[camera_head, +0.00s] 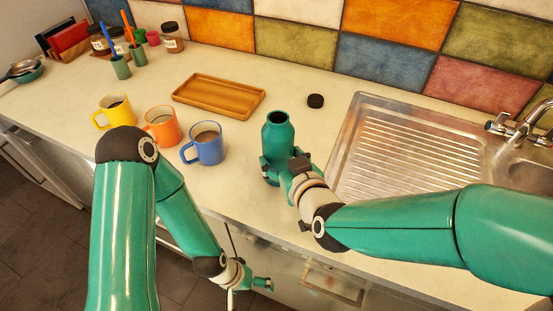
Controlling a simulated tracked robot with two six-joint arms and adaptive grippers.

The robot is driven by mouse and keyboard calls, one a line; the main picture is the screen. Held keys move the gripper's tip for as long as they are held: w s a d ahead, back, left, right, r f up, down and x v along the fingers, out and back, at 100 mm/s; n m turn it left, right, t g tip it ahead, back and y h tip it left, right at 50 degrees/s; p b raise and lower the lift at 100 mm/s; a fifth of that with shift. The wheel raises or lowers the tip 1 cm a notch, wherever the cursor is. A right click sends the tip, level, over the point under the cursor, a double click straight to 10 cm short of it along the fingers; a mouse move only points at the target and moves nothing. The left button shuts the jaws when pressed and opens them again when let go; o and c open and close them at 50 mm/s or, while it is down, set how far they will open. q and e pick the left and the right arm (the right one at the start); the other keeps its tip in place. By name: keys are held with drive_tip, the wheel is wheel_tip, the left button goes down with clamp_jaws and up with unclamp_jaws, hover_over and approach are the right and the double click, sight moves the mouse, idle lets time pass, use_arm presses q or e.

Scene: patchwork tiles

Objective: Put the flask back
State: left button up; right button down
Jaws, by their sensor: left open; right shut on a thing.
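The flask (277,136) is green with an open top and stands upright on or just above the counter, left of the sink; I cannot tell which. My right gripper (280,172) is shut on the flask's lower body from the front right, and the arm hides part of it. A small black cap (316,101) lies on the counter behind the flask, to its right. My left gripper (264,284) is open and empty, low in front of the counter's front edge, well below the flask. A wooden tray (184,96) lies empty behind the mugs.
A yellow mug (117,107), an orange mug (163,128) and a blue mug (208,146) stand filled, left of the flask. The sink's ribbed drainer (400,150) and tap (520,122) are at the right. Jars (172,38) and green cups (121,68) stand at the back left.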

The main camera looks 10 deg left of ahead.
idle(0.3)
drive_tip(key=shift+c, duration=0.7)
unclamp_jaws()
drive_tip(key=shift+f, duration=0.1)
drive_tip(key=shift+s, duration=0.1)
drive_tip(key=b+v, duration=0.1)
drive_tip(key=v, duration=1.1)
